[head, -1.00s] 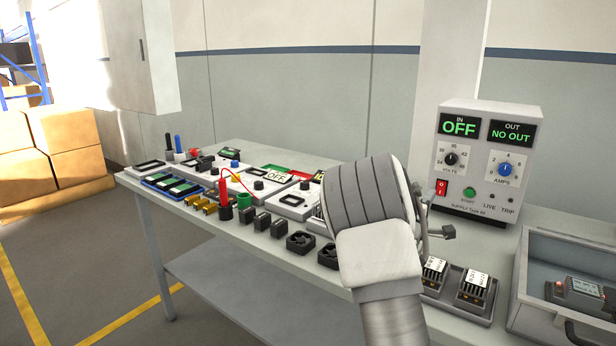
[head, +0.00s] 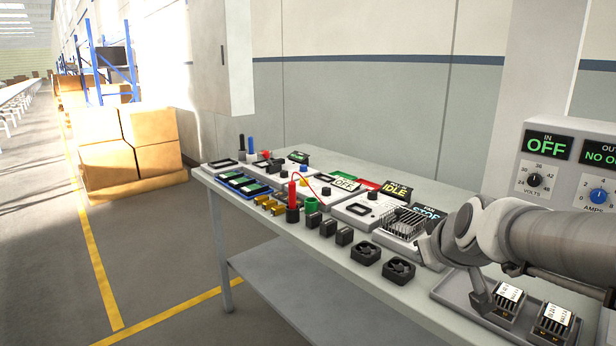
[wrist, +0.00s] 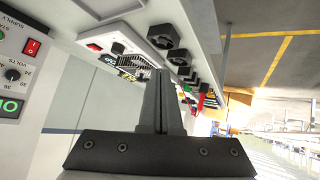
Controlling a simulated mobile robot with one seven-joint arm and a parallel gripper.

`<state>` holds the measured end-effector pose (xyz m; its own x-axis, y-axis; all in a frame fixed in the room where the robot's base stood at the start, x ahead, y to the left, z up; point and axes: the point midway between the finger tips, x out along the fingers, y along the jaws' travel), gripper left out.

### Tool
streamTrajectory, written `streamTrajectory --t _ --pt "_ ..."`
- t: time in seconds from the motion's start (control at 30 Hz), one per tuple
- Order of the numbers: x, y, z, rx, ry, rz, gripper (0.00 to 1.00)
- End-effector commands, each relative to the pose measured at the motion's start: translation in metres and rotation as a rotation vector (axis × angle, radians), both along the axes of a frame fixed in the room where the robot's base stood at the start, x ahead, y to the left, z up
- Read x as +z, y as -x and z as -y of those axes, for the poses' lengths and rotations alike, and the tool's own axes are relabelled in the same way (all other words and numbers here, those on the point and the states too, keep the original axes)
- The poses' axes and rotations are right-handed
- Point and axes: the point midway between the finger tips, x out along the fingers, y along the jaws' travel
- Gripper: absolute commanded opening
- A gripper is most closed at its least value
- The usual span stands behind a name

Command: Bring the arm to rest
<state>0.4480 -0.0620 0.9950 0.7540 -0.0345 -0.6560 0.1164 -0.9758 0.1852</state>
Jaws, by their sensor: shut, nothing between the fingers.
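My gripper (wrist: 163,100) shows in the wrist view with its two fingers together and nothing between them. In that view the bench and its devices appear turned on their side behind the fingers. In the head view my arm reaches in from the right edge, over the right part of the bench (head: 300,240). The arm hides part of the bench and the lower part of the power supply.
The power supply (head: 566,165) reads OFF and stands at the back right. Two fans (head: 382,262), a finned heat sink (head: 400,224), a red probe (head: 292,195) and labelled modules crowd the bench. Cartons (head: 128,150) stand on the floor at left. The floor before the bench is clear.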

Motion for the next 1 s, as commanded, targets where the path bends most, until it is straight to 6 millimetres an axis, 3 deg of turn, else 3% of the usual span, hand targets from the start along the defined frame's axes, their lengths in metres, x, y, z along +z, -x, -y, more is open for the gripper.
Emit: streamTrajectory --t 0.03,0.2,0.5,1.0 --pt "0.002 0.022 -0.013 0.006 -0.037 -0.028 0.00" --pt "-0.007 0.095 -0.046 -0.015 -0.128 -0.161 0.00" --pt "-0.031 0.201 -0.063 -0.144 -0.161 -0.348 0.00" --pt "0.096 0.202 -0.062 -0.150 -0.163 -0.359 0.00"
